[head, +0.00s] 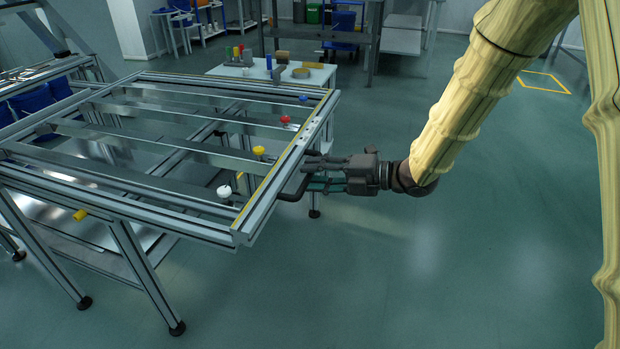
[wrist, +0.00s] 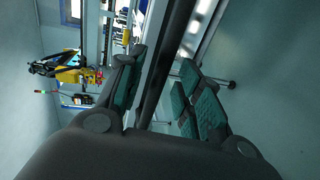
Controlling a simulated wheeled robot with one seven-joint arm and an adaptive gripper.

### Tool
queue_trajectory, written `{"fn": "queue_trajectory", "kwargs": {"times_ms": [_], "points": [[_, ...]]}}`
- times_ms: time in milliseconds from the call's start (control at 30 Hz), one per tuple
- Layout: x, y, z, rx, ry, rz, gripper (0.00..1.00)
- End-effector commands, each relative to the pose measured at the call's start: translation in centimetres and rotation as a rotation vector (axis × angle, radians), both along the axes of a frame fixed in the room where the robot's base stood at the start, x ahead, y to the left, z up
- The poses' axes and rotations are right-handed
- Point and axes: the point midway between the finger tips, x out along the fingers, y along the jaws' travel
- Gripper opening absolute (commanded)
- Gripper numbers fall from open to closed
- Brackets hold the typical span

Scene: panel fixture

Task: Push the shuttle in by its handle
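A dark bent handle (head: 292,194) sticks out from the near right edge of the aluminium panel frame (head: 243,238). I cannot clearly tell the shuttle apart from the frame's rails. My gripper (head: 312,172) is at that right edge, its fingers pointing left toward the frame. In the wrist view my gripper's two teal-padded fingers (wrist: 160,92) are spread, and a dark bar (wrist: 168,50), seemingly the handle, runs between them. A gap shows between the bar and the right finger. The left finger lies close to the bar; contact is unclear.
White (head: 224,191), yellow (head: 259,151), red (head: 285,119) and blue (head: 303,98) knobs sit along the frame's rails. A white table (head: 318,78) with small objects stands behind. The floor (head: 440,270) right of the frame is clear.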

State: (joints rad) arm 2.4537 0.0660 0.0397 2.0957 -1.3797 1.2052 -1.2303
Motion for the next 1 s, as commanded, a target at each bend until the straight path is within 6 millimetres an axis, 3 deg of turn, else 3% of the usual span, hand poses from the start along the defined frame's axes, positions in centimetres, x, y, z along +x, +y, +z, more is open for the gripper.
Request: {"fn": "queue_trajectory", "kwargs": {"times_ms": [200, 500, 533, 700, 733, 1000], "points": [[0.5, 1.4, -0.4, -0.001, 0.001, 0.000, 0.35], [0.5, 1.6, -0.3, 0.000, 0.001, -0.001, 0.35], [0.5, 1.6, -0.3, 0.000, 0.001, -0.001, 0.34], [0.5, 1.6, -0.3, 0.000, 0.001, -0.001, 0.03], [0.5, 1.5, -0.3, 0.000, 0.001, -0.001, 0.00], [0.6, 1.7, -0.3, 0.000, 0.001, -0.001, 0.00]]}}
